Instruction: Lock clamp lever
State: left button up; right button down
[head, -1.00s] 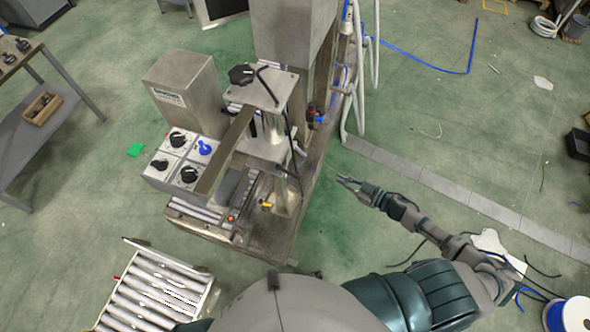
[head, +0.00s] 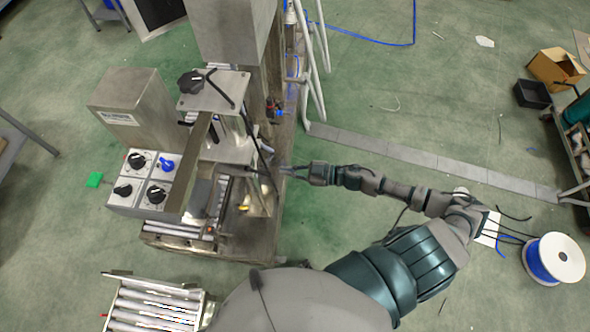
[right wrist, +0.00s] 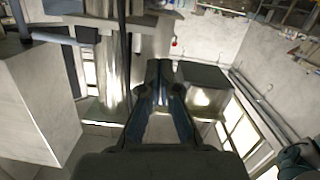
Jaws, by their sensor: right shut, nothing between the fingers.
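The grey metal machine (head: 140,100) stands at centre left in the head view. A black bent lever (head: 221,90) lies on its top plate beside a black star knob (head: 190,82); I cannot tell for certain which part is the clamp lever. A thin dark rod (head: 262,148) runs down the machine's right side. My right gripper (head: 281,170) is at this right side, its fingertips close to the rod; contact cannot be told. In the right wrist view its fingers (right wrist: 159,72) meet at the tips, with nothing between them. My left gripper is not in view.
A panel with black knobs and one blue knob (head: 165,164) is on the machine's front left. A roller conveyor (head: 150,305) stands at the lower left. White pipes (head: 316,70) rise behind the machine.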

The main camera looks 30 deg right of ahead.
send_over(271, 175)
notch_tip(271, 175, down, 3)
jog(key=shift+s+f, duration=0.1)
jog(key=shift+f, duration=0.1)
jog(key=shift+d+f, duration=0.2)
jog(key=shift+f, duration=0.5)
jog(key=shift+a, duration=0.15)
